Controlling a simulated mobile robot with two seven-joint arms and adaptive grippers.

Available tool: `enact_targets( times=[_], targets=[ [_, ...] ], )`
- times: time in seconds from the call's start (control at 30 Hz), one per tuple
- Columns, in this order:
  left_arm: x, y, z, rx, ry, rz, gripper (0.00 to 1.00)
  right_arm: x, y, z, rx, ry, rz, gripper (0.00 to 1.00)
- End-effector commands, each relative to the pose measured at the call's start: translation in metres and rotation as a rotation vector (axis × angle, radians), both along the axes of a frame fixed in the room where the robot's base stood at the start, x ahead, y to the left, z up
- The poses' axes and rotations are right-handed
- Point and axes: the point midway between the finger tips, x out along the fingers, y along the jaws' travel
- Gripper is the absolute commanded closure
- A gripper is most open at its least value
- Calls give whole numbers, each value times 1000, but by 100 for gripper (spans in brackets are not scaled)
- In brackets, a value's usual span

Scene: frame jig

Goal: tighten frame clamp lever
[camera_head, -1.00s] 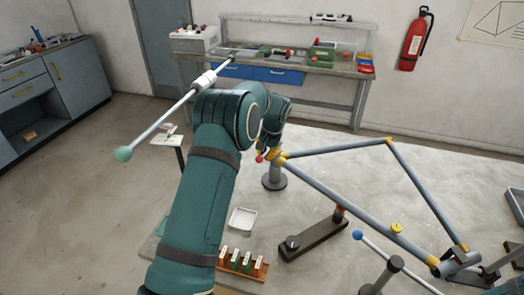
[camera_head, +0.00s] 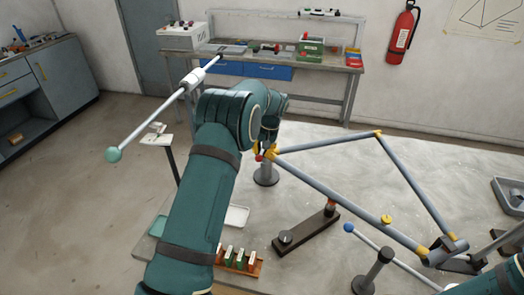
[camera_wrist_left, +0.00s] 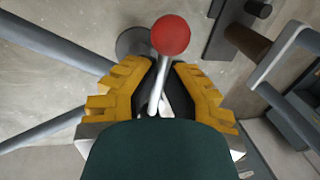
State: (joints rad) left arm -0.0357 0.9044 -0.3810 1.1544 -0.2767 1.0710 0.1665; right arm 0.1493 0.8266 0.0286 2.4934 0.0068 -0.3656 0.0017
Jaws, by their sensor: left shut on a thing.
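The grey frame (camera_head: 335,195) with yellow joints lies above the table on the right. At its left corner, a post with a round base (camera_head: 266,177) stands on the table. The clamp lever shows as a red ball (camera_head: 259,158) beside that corner. In the left wrist view, its red knob (camera_wrist_left: 171,35) tops a pale rod (camera_wrist_left: 160,82) running between the yellow fingers. My left gripper (camera_wrist_left: 163,88) is shut on this lever, with the knob beyond the fingertips. In the head view, my left gripper (camera_head: 266,150) is partly hidden by my arm. My right gripper is not in view.
A dark block (camera_head: 307,234) and a rod with a blue ball (camera_head: 349,228) are in front of the frame. A rack (camera_head: 239,262) of coloured pieces and a white tray (camera_head: 237,217) are near my left arm. A grey tray (camera_head: 510,194) sits at right.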

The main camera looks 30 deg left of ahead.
Motion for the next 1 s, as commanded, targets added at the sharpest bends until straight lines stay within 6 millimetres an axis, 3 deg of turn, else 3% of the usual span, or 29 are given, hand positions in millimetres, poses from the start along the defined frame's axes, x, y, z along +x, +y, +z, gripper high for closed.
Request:
enact_targets(
  times=[0.07, 0.1, 0.17, 0.57, 1.0],
  targets=[
    [-1, -2, -3, -3, 5, -1, 100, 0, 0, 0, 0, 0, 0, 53],
    [-1, -2, -3, -4, 4, -1, 78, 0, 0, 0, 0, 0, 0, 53],
    [-1, -2, -2, -3, 5, -1, 59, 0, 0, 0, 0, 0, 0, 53],
    [1, -2, 5, -1, -1, -2, 59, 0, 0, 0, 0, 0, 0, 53],
    [4, -17, 83, -2, -2, -2, 59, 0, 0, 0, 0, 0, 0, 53]
  ],
)
